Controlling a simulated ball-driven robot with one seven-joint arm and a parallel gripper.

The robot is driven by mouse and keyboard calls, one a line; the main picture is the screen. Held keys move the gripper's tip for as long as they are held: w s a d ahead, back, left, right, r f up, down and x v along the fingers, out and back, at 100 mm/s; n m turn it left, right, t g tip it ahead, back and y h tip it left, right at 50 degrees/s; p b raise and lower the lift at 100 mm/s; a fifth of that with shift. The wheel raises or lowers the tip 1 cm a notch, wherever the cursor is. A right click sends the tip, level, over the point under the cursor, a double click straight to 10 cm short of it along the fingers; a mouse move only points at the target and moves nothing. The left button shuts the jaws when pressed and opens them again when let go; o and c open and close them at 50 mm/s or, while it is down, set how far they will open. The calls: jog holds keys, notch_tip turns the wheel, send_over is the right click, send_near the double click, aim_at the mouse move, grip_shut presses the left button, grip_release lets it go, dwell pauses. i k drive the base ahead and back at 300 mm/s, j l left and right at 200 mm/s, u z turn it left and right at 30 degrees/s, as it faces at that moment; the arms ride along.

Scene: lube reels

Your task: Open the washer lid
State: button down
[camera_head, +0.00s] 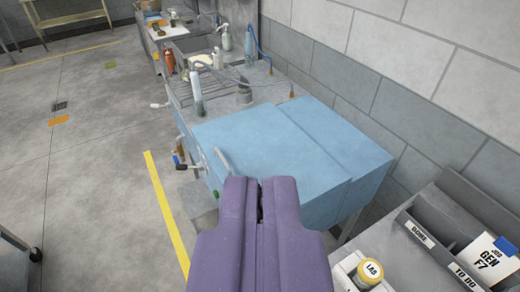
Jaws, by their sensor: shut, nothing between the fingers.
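The washer is a blue box-like unit with a broad flat blue lid (270,145) on top. The lid lies down flat, and a blue section (340,140) continues behind it against the wall. A pale curved handle (222,161) stands out at the front left edge of the lid. My purple gripper (260,185) is shut and empty in the lower middle of the view. Its fingertips appear over the near front part of the washer, right of the handle. I cannot tell whether they touch it. The gripper hides part of the near side.
Several bottles and a sink area lie beyond the washer. A block wall runs along the right. Open floor with a yellow line (166,210) is at left.

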aim_at(259, 142)
jog(key=i+z, duration=0.3)
jog(key=i, duration=0.15)
jog(key=i+j+z, duration=0.1)
jog(key=i+z, duration=0.25)
jog(key=i, duration=0.1)
